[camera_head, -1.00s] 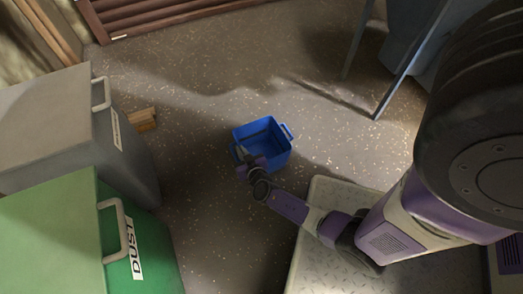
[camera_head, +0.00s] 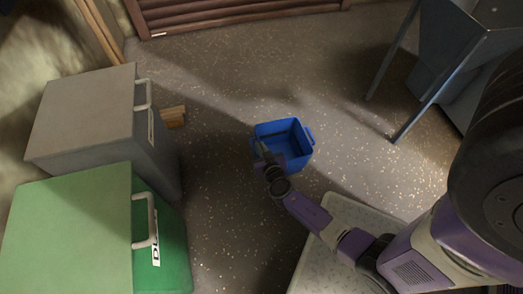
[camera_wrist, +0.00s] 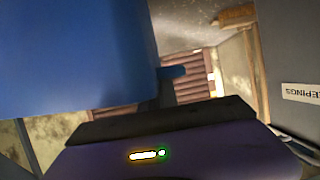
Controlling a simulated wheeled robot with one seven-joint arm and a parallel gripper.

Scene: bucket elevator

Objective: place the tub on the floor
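The blue tub (camera_head: 297,162) is upright and open-topped, with a handle at each end, and looks empty. It shows over the floor (camera_head: 235,215) in the middle of the head view. My gripper (camera_head: 264,152) is at the tub's left handle, and its fingers seem shut on that handle. In the wrist view the tub's wall (camera_wrist: 75,55) fills the upper left, with a blue handle piece (camera_wrist: 172,72) against a dark finger. The tub's underside is hidden, so I cannot tell whether it touches the floor.
A grey bin (camera_head: 85,105) and a green bin (camera_head: 75,235) stand at left, with wooden blocks (camera_head: 173,117) beside the grey one. A blue-grey metal stand (camera_head: 425,95) is at upper right. Brown slatted shutters (camera_head: 235,14) are at the back. Floor around the tub is clear.

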